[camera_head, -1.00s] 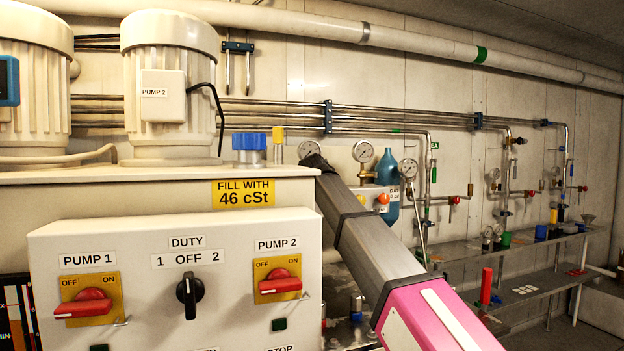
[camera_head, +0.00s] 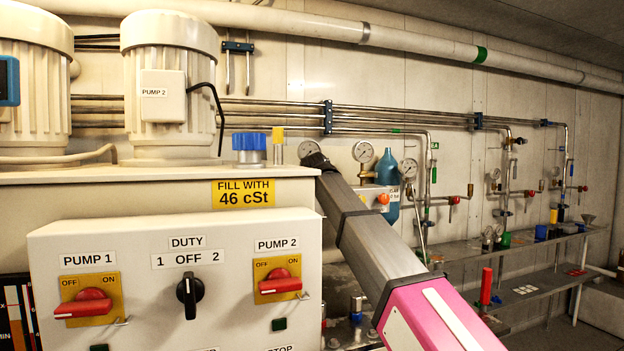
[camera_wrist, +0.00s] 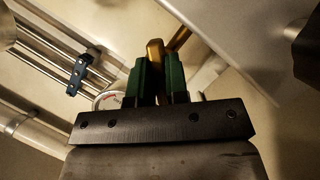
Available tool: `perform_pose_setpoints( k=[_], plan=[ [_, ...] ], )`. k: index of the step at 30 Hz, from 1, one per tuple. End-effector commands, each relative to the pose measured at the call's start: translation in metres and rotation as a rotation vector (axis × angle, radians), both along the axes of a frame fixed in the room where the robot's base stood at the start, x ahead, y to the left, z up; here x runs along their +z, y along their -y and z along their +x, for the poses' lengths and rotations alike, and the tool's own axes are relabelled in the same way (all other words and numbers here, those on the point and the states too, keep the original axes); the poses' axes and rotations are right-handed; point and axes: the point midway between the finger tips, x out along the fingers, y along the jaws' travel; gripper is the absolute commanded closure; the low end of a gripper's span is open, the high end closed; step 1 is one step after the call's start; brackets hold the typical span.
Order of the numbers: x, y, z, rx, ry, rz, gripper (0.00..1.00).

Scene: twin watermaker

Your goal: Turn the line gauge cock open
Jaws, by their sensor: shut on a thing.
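My gripper (camera_wrist: 157,85) shows in the wrist view as two green fingers on a dark bar. They are shut on an upright brass piece (camera_wrist: 155,56), which looks like the line gauge cock's lever. A second brass bar (camera_wrist: 180,38) slants up right beside it. A white gauge dial (camera_wrist: 108,100) is partly hidden behind the left finger. In the head view my arm reaches to a round gauge (camera_head: 309,149) just past the tank's corner; the fingers and cock are hidden there. How far the cock is turned cannot be told.
The pump tank (camera_head: 120,190) and its control panel (camera_head: 220,240) stand close left of my arm. A second gauge (camera_head: 363,151) and a blue bottle (camera_head: 387,170) are just right of it. Pipes (camera_wrist: 50,48) with a clamp run along the wall.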

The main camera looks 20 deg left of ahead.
Motion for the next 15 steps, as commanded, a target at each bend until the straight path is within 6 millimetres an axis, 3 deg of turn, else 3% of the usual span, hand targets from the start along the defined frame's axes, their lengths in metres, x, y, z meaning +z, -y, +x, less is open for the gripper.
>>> perform_pose_setpoints(
  k=[15],
  plan=[
    [0.0008,0.0015,0.0011,-0.001,-0.294,0.346,1.0]
  ],
)
